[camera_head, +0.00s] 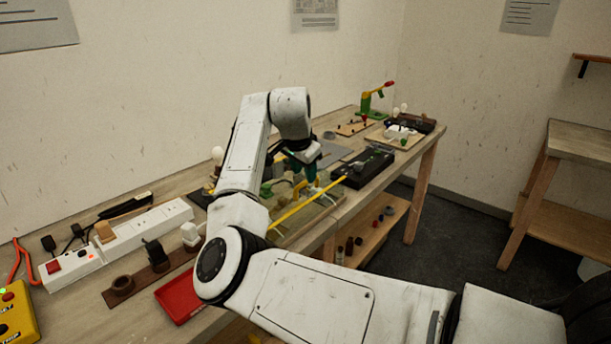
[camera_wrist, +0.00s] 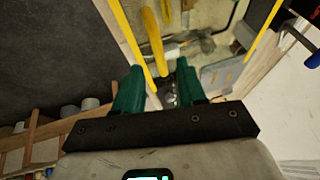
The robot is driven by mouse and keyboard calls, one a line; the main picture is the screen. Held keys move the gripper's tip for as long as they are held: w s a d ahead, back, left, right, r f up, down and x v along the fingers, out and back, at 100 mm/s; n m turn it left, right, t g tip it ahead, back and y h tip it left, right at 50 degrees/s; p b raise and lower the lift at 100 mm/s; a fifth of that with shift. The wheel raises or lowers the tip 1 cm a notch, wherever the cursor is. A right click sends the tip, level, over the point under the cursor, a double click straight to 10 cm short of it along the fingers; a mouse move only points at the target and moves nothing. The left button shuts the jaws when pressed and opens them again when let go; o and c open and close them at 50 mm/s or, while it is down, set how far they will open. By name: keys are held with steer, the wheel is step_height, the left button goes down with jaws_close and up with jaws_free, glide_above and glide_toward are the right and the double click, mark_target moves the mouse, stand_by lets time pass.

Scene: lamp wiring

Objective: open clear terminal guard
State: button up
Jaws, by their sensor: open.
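The clear terminal guard seems to be the see-through panel edged with yellow strips; its long yellow edge (camera_head: 308,203) shows in the head view, and a yellow edge (camera_wrist: 133,42) also shows in the wrist view. The clear sheet itself is hard to make out. A thicker yellow handle-like bar (camera_wrist: 152,42) stands between the edges in the wrist view. My gripper (camera_wrist: 158,88) has its green fingers apart with nothing clearly held between them, close to the lower end of that bar. Whether they touch is unclear. My arm partly hides the guard in the head view.
A white power strip (camera_head: 145,230), a red tray (camera_head: 178,298) and a yellow control box (camera_head: 17,315) lie on the near bench. A black tray (camera_head: 362,167) sits right of the guard. Small parts stand on the shelf below. A side table (camera_head: 580,142) is at the far right.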

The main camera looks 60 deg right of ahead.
mark_target(305, 183)
steer(key=shift+x, duration=1.55)
jaws_close()
